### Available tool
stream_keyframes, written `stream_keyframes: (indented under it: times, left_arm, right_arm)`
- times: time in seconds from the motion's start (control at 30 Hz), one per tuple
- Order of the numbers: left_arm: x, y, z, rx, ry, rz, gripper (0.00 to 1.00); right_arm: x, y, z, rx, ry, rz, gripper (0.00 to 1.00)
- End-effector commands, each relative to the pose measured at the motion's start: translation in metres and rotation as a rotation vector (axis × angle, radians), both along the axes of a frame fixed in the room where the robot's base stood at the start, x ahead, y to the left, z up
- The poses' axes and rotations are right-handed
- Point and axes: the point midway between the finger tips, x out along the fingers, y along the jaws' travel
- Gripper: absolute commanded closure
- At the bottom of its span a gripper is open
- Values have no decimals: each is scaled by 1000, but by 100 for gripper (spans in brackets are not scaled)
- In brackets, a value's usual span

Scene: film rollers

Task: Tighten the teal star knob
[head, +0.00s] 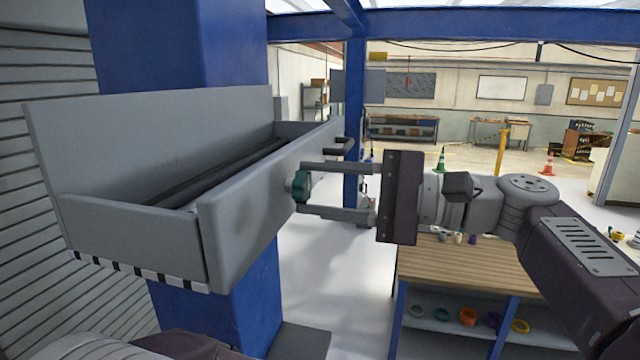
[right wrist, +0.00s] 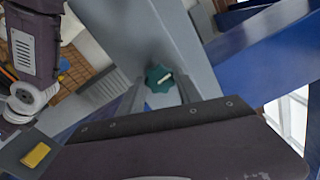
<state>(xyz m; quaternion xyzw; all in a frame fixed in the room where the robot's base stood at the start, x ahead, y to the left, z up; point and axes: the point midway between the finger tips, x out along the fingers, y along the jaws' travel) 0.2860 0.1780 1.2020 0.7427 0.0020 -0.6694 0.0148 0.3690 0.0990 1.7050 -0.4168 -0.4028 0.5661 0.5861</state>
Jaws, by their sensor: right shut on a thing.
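The teal star knob (head: 301,188) sits on the right-hand outer wall of a grey trough (head: 235,205), on a short stem. My right gripper (head: 301,188) reaches in from the right, with one finger above the knob and one below. It is shut on the knob. In the right wrist view the teal star knob (right wrist: 158,78) lies between the two fingers of my right gripper (right wrist: 159,84), and a small pale bar shows on its face. My left gripper is not in view.
The grey trough is fixed by a blue column (head: 232,300).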

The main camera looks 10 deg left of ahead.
Motion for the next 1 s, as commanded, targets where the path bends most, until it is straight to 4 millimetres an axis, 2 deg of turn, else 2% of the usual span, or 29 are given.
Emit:
stream_keyframes:
  times: [0.7, 0.73, 0.77, 0.8, 1.0]
  left_arm:
    - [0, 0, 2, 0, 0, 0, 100]
    - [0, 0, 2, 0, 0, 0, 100]
    - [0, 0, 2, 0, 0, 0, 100]
    - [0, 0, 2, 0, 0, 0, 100]
    - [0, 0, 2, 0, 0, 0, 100]
  right_arm:
    - [0, 0, 0, 2, 63, 0, 100]
    - [0, 0, 0, 2, 63, 0, 51]
    - [0, 0, 0, 2, 63, 0, 43]
    - [0, 0, 0, 2, 63, 0, 37]
    - [0, 0, 0, 2, 62, 0, 37]
